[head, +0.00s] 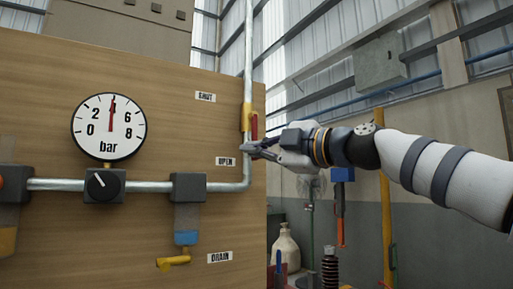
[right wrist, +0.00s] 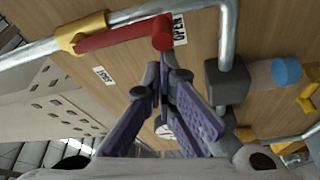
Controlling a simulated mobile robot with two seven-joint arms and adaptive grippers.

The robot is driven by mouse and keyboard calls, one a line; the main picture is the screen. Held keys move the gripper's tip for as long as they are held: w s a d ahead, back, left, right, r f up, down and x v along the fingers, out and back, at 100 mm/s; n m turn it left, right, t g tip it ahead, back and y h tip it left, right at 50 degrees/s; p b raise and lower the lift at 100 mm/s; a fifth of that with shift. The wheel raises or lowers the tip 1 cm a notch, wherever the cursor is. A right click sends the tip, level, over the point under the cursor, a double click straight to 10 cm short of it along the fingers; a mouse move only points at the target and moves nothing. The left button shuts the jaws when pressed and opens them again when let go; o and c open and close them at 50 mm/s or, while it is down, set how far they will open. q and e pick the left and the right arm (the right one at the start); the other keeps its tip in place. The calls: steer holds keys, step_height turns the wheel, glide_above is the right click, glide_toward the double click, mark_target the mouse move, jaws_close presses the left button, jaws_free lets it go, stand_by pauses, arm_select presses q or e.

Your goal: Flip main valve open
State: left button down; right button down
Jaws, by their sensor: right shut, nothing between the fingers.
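The main valve has a yellow body (head: 245,118) on the vertical pipe, with a red lever (head: 254,127) hanging down along the pipe towards the OPEN label (head: 225,161). In the right wrist view the red lever (right wrist: 118,37) runs from the yellow body (right wrist: 83,33) to a rounded end beside the OPEN label (right wrist: 179,28). My right gripper (head: 251,149) is shut and empty, just below the lever's end. Its fingertips (right wrist: 160,70) show close to that end; I cannot tell whether they touch it. My left gripper is not in view.
The wooden panel (head: 150,75) carries a gauge (head: 109,127) reading about 4 bar, a SHUT label (head: 205,97), a black knob (head: 103,185) and a drain tap (head: 174,260). A white jug (head: 286,248) stands right of the panel. Space around my right forearm looks clear.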

stand_by(0.3)
